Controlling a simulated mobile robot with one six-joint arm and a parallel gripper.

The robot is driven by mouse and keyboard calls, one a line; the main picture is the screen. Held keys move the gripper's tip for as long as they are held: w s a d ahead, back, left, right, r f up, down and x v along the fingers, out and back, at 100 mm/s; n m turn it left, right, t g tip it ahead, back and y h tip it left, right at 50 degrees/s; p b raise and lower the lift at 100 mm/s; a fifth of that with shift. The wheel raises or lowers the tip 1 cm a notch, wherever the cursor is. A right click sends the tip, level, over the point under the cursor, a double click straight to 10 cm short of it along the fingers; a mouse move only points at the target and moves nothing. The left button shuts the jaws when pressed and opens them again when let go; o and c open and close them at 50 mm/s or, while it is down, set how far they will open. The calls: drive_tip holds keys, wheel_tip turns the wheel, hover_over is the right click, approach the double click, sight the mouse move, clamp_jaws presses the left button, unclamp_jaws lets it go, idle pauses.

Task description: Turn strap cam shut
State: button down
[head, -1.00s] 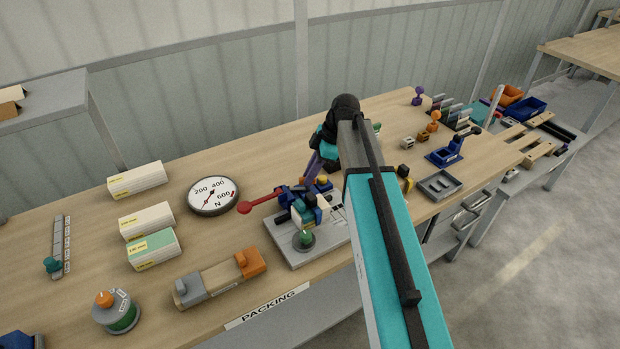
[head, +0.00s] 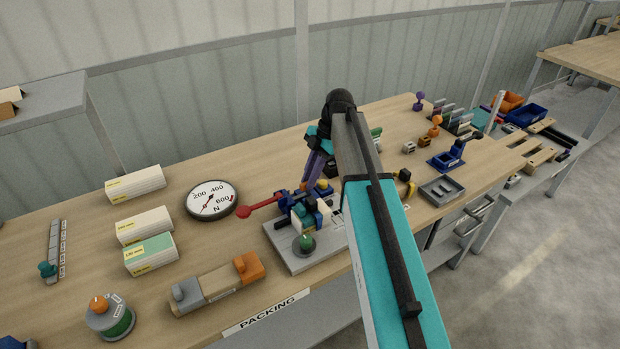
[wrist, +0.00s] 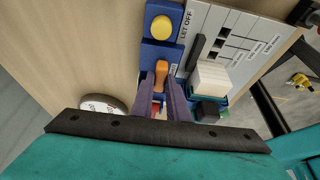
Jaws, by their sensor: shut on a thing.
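The strap cam is a small orange lever (wrist: 161,77) on a blue block (wrist: 158,50), beside a yellow button (wrist: 161,26). My gripper (wrist: 161,88) has its two purple fingers closed on the orange lever, one on each side. In the head view my gripper (head: 308,182) reaches down to the blue device on a grey base plate (head: 290,258). The lever is mostly hidden there by the fingers and device. A red long-handled lever (head: 262,204) points left from the device. A white block (wrist: 211,78) sits beside the cam.
A round force dial (head: 211,200) lies left of the device, its needle toward the lower left. Several cartons (head: 145,226) stand further left. A green knob (head: 304,242) is at the plate's front. An orange-and-grey clamp (head: 215,285) lies in front.

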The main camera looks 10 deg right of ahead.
drive_tip(key=c, duration=1.7)
unclamp_jaws()
drive_tip(key=shift+p+v, duration=0.3)
drive_tip(key=shift+v, duration=6.6)
drive_tip(key=shift+a, duration=0.1)
